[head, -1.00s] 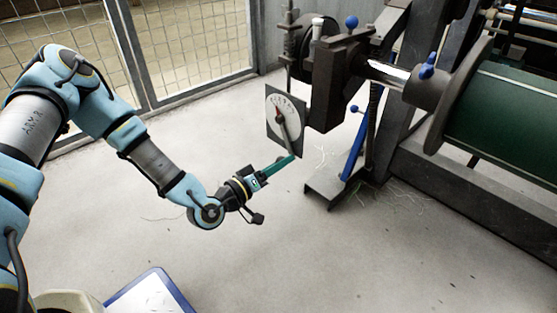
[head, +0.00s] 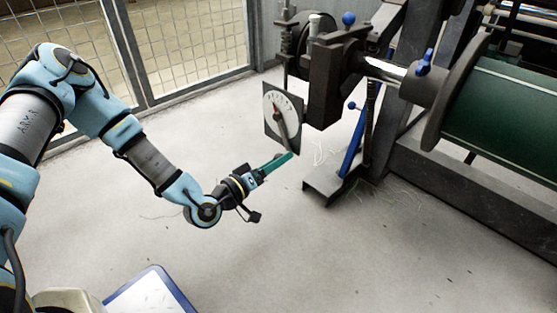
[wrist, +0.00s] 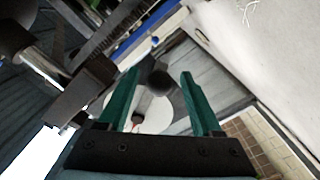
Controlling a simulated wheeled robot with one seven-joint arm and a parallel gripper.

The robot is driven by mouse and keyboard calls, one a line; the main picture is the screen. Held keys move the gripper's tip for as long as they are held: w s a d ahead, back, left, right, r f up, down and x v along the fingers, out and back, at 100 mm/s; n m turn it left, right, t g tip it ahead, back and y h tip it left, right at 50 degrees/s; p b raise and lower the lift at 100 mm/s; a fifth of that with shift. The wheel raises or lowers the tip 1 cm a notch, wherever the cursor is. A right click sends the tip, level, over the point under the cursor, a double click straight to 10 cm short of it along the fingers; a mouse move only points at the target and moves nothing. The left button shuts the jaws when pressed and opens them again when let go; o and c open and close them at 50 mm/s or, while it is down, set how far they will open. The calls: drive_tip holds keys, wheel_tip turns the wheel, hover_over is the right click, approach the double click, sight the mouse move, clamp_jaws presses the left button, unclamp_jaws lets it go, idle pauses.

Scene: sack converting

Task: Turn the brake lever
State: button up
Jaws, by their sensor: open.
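The brake lever (head: 284,132) is a thin grey bar on a square plate with a white dial (head: 271,103). It hangs down from a red-marked hub, tilted slightly right at its lower end. My gripper (head: 291,155) has green fingers and is at the lever's lower end. In the wrist view, a dark round knob (wrist: 158,79) shows between the spread fingers of my gripper (wrist: 160,84), with the white dial (wrist: 153,115) behind it. The gripper is open. I cannot tell whether either finger touches the knob.
The machine's dark frame (head: 325,85) and green roll (head: 505,115) stand to the right. A blue bar (head: 354,150) rises near the frame's foot. A mesh fence (head: 190,45) stands behind. A blue-rimmed tray (head: 182,298) is low in front.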

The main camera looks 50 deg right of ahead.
drive_tip(key=a+p, duration=0.3)
drive_tip(key=a, duration=0.7)
drive_tip(key=shift+w+a, duration=0.25)
drive_tip(key=shift+w, duration=0.05)
